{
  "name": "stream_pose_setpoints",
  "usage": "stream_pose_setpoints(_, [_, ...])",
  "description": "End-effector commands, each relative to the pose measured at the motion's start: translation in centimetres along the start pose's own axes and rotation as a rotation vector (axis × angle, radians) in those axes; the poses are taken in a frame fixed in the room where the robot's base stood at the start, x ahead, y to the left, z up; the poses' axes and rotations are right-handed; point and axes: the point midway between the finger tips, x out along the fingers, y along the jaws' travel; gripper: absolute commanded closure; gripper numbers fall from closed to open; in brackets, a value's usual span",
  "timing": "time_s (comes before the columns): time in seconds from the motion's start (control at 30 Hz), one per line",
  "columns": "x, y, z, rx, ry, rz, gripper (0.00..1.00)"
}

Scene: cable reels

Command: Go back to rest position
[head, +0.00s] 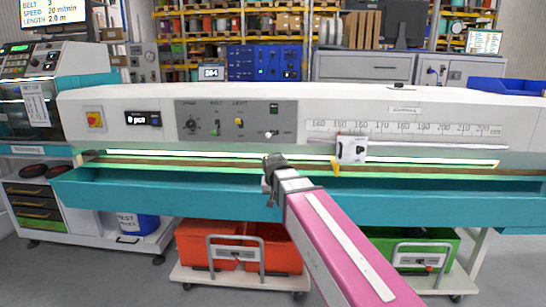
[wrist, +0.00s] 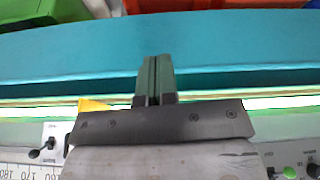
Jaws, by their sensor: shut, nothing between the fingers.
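My gripper (head: 269,192) is at the end of my pink arm, in front of the long machine's lit slot in the head view. It points down over the teal front trough (head: 160,195). In the wrist view my gripper (wrist: 155,65) shows its two fingers side by side and shut, with nothing held between them. The teal trough (wrist: 230,50) lies beyond the fingertips there. My arm hides part of the trough and the floor behind it.
The machine's white panel (head: 380,105) carries knobs, a ruler scale and a white sliding block (head: 351,149) with a yellow pointer (head: 335,166). Below stand a red crate (head: 285,250) and a green crate (head: 440,245) on trolleys. A drawer cabinet (head: 40,200) is at the left.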

Motion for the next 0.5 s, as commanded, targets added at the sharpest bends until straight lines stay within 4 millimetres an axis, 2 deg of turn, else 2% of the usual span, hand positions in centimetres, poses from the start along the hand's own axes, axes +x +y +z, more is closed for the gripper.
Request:
stream_pose_setpoints(0.03, [1.6, 1.6, 1.6, 0.002, -0.029, 0.006, 1.0])
stream_pose_setpoints(0.2, [6.2, 5.8, 6.0, 0.002, -0.118, 0.012, 1.0])
stream_pose_setpoints(0.5, [12.7, 12.5, 15.0, 0.014, -0.271, -0.001, 1.0])
